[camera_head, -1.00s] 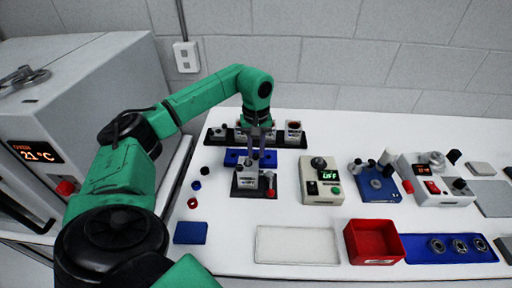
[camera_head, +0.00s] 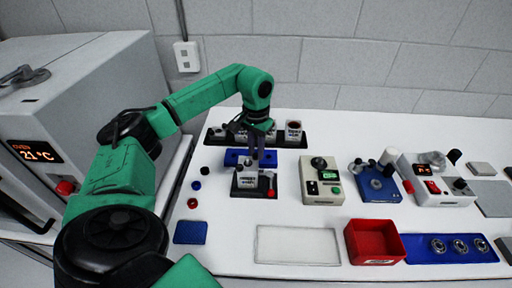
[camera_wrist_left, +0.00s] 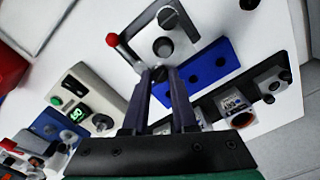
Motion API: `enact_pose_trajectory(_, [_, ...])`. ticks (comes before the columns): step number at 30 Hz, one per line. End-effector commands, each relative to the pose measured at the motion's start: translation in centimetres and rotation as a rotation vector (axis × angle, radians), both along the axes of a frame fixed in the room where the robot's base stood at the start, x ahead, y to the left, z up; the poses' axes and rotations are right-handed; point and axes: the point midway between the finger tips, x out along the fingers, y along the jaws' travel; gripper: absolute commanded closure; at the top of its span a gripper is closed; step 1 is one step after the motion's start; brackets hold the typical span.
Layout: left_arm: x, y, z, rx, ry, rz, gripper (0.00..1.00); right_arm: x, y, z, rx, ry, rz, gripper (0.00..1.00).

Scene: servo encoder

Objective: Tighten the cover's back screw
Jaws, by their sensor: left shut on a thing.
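My left gripper (camera_head: 254,163) reaches down over the grey servo housing (camera_head: 246,181), which sits in a dark fixture on the bench. In the left wrist view its two fingers (camera_wrist_left: 158,76) are close together at the housing's edge nearest the blue block, shut on a small dark piece that looks like the back screw; it is mostly hidden between the tips. The cover's pale top (camera_wrist_left: 146,42) shows a dark round shaft (camera_wrist_left: 163,47) and another dark round head (camera_wrist_left: 168,18) on the far side. My right gripper is not in view.
A blue block with holes (camera_wrist_left: 208,72) lies right behind the fixture, and a dark rack of parts (camera_head: 293,141) behind that. A red-tipped lever (camera_head: 270,193) stands beside the fixture. A beige tester (camera_head: 321,187) is to the right. A white tray (camera_head: 297,259) and red bin (camera_head: 372,258) lie in front.

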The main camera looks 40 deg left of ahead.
Motion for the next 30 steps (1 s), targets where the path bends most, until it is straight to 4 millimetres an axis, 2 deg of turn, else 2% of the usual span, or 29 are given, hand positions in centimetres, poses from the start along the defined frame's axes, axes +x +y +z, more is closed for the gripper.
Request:
enact_pose_trajectory(14, [0.24,0.1,0.41,0.0,-0.012,-0.016,1.0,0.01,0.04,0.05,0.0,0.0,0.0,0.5])
enact_pose_trajectory(15, [0.24,0.11,0.41,0.0,-0.012,-0.016,0.7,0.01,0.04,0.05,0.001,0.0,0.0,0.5])
enact_pose_trajectory(17, [0.21,0.1,0.36,0.0,-0.011,-0.016,0.47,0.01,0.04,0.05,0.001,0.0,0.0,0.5])
enact_pose_trajectory(18, [0.18,0.09,0.32,0.0,-0.009,-0.016,0.43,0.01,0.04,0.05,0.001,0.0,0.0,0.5])
enact_pose_trajectory(26, [0.08,0.03,0.15,0.0,-0.004,-0.017,0.43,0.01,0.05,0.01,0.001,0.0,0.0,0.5])
enact_pose_trajectory(30, [0.15,0.01,0.85,-0.001,-0.006,-0.017,0.43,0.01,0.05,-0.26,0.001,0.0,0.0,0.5])
